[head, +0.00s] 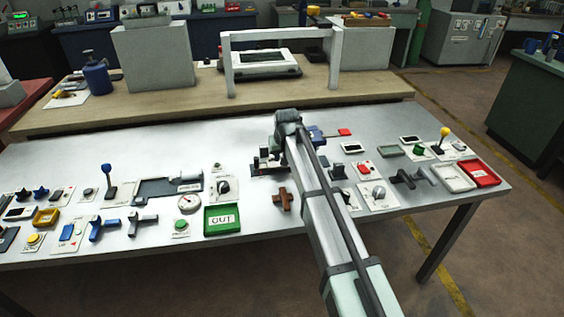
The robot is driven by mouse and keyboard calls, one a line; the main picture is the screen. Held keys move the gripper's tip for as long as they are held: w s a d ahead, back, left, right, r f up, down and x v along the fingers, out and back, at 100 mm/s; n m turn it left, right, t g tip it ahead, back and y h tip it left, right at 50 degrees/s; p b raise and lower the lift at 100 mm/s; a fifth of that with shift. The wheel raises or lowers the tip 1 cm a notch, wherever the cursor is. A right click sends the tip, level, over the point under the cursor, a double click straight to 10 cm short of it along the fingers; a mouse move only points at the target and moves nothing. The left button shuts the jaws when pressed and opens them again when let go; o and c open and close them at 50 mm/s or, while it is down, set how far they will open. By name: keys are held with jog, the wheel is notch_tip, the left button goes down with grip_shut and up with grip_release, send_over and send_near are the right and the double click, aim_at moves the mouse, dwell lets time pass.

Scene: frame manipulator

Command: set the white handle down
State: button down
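My arm reaches from the bottom right up to the middle of the white table (90,165). My gripper (268,163) is a small dark shape below the arm's far end, low over the table. The arm partly hides it, and its fingers are too small to tell open from shut. I cannot make out a white handle at the gripper. A whitish upright frame (275,35) with two posts and a top bar stands on the wooden bench behind, around a white device (262,58), apart from my gripper.
A green OUT tray (222,229), a brown cross-shaped knob (283,200), a gauge (190,203) and a blue-topped lever (107,170) lie left of my arm. Switches, a yellow-topped lever (445,132) and a red tray (480,181) are right. The table's back left is clear.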

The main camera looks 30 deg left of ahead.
jog(key=shift+f, duration=1.4)
jog(key=shift+f, duration=0.1)
jog(key=c, duration=0.9)
grip_release()
jog(key=v, duration=1.2)
